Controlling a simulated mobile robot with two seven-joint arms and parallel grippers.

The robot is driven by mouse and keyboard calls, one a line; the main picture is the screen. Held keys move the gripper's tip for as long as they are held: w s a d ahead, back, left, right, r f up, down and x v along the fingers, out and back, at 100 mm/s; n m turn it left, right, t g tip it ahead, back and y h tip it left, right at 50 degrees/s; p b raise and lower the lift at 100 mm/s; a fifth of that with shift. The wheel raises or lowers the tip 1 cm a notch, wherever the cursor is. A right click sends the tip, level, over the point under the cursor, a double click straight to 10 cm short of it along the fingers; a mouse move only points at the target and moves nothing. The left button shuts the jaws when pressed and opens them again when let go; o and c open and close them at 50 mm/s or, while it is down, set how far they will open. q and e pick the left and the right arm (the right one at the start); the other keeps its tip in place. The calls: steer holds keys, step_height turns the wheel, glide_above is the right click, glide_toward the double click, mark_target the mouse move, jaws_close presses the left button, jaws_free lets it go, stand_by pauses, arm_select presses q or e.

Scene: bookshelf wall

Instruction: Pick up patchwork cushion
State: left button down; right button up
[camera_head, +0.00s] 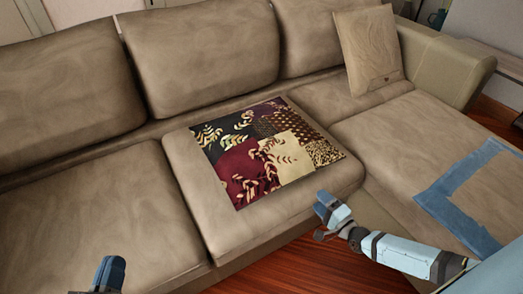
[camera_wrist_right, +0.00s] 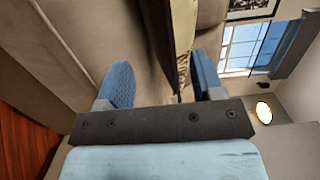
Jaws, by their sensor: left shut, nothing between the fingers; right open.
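The patchwork cushion (camera_head: 265,150), with dark, maroon, cream and leopard-print patches, lies flat on the middle seat of the beige sofa. My right gripper (camera_head: 323,216) is open and empty, just off the cushion's near right corner by the seat's front edge. In the right wrist view, the cushion's patterned edge (camera_wrist_right: 183,70) shows almost edge-on between the two blue fingers (camera_wrist_right: 160,82), nearer the right one. Whether it lies between them in depth I cannot tell. My left gripper (camera_head: 106,275) is shut and empty at the bottom left, well away from the cushion; only its tip shows.
A plain beige pillow (camera_head: 368,48) leans at the sofa's right back. A blue rectangular outline (camera_head: 440,205) lies on the chaise part at right. Backrests (camera_head: 200,55) rise behind the cushion. The wooden floor (camera_head: 300,265) is clear in front; the left seat is bare.

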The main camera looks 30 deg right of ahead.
steer(key=b, duration=0.1)
glide_toward(294, 174)
steer(key=w+f, duration=0.1)
steer(key=w, duration=0.1)
steer(key=shift+w+f, duration=0.35)
steer(key=shift+w, duration=0.05)
steer(key=shift+w+a+b, duration=0.15)
steer(key=shift+w+b, duration=0.25)
steer(key=shift+w, duration=0.65)
steer(key=w+b, duration=0.1)
steer(key=w, duration=0.1)
steer(key=w+a+b, duration=0.1)
steer(key=w, duration=0.2)
steer(key=shift+w+r, duration=0.1)
steer(key=shift+w, duration=0.15)
arm_select(q)
steer(key=shift+d+f+h, duration=0.4)
steer(key=shift+d+f, duration=0.05)
steer(key=shift+f, duration=0.15)
arm_select(e)
steer(key=shift+r, duration=0.1)
jaws_close()
